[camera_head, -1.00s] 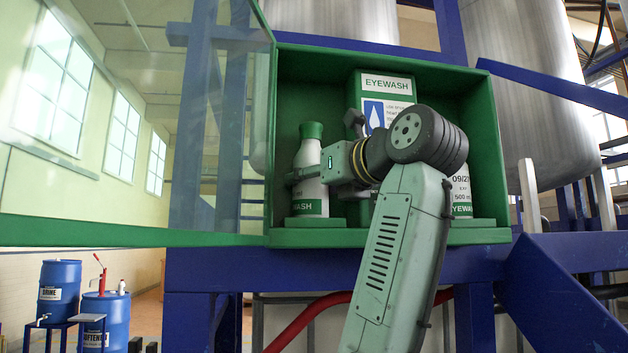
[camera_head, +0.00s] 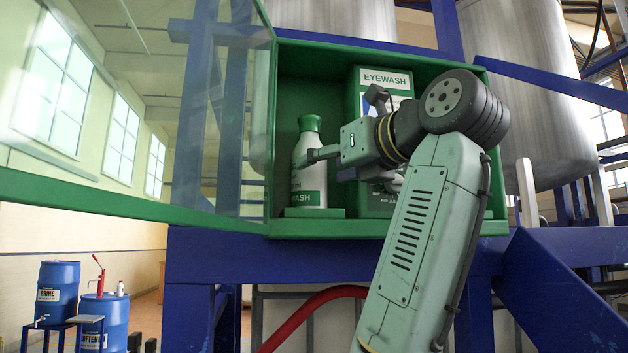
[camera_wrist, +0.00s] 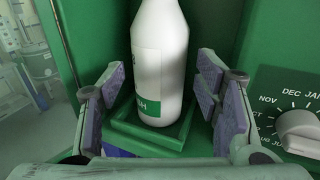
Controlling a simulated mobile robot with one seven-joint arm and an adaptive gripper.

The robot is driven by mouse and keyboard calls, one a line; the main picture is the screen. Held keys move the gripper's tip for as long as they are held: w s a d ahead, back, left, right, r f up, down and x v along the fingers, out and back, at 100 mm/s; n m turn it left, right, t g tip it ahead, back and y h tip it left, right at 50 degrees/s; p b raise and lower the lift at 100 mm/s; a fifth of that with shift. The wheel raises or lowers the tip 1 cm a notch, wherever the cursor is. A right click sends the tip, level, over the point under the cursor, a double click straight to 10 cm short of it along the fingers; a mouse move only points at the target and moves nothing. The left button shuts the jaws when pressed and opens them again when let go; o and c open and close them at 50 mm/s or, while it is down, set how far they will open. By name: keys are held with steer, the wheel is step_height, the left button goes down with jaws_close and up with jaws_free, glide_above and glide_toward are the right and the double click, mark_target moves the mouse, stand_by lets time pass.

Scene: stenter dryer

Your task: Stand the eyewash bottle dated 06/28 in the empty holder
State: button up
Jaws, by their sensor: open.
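A white eyewash bottle (camera_head: 309,170) with a green cap and green label band stands upright in the left holder (camera_head: 313,212) of the green cabinet. In the wrist view the bottle (camera_wrist: 160,60) rests with its base inside the square green holder (camera_wrist: 122,130). Its date cannot be read. My gripper (camera_head: 348,128) is open, to the right of the bottle in the head view. In the wrist view its fingers (camera_wrist: 160,84) are spread on either side of the bottle, with gaps on both sides. The right part of the cabinet is hidden behind my arm.
A green EYEWASH box (camera_head: 385,80) stands in the middle of the cabinet, close behind my gripper. A dial with month marks (camera_wrist: 298,128) shows at the right of the wrist view. The open glass door (camera_head: 140,110) extends to the left.

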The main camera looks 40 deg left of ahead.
steer(key=b+v, duration=0.1)
steer(key=v, duration=0.6)
steer(key=shift+b, duration=0.4)
steer(key=shift+c, duration=0.3)
stand_by(1.2)
